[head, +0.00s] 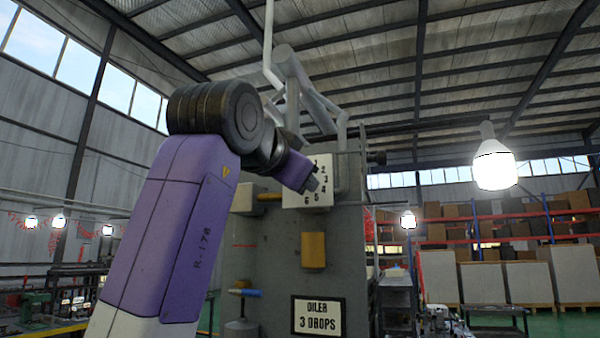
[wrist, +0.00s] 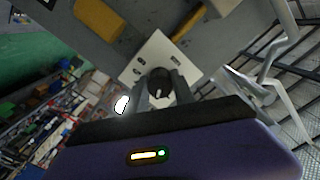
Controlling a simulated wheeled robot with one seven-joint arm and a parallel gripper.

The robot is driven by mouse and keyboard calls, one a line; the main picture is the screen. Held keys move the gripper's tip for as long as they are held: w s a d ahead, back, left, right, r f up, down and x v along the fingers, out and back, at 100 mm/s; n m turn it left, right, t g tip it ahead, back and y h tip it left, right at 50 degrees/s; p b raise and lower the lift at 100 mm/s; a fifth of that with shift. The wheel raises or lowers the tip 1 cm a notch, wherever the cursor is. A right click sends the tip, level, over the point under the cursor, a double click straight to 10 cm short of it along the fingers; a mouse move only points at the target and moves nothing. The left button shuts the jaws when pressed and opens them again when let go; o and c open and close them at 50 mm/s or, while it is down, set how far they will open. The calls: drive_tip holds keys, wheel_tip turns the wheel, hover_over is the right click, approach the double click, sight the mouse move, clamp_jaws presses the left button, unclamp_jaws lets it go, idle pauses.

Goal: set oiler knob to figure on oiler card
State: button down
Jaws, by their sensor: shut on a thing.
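The oiler card (head: 319,316) is a white plate in a dark frame, low on the grey machine block, and reads "OILER 3 DROPS". A white dial plate (head: 322,192) with figures around it, several of them readable along its right and lower edges, is higher on the block. My gripper (head: 311,184) is in front of the dial plate and covers its middle. In the wrist view, my gripper's fingers (wrist: 160,88) are closed around the dark round oiler knob (wrist: 159,80) at the centre of the white plate (wrist: 150,58). A pale mark shows on the knob; which figure it points to I cannot tell.
A yellow-brown block (head: 313,250) sticks out below the dial plate. White pipes (head: 292,75) rise above the block. A hanging lamp (head: 494,168) is at right.

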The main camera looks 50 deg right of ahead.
drive_tip(key=m, duration=0.5)
drive_tip(key=shift+p, duration=0.35)
drive_tip(key=shift+m, duration=0.3)
drive_tip(key=c, duration=1.1)
unclamp_jaws()
drive_tip(key=shift+o, duration=0.2)
drive_tip(key=shift+a, duration=0.1)
drive_tip(key=b+v, duration=0.2)
drive_tip(key=v, duration=0.5)
drive_tip(key=shift+s+a+b, duration=0.15)
drive_tip(key=shift+a+b, duration=0.15)
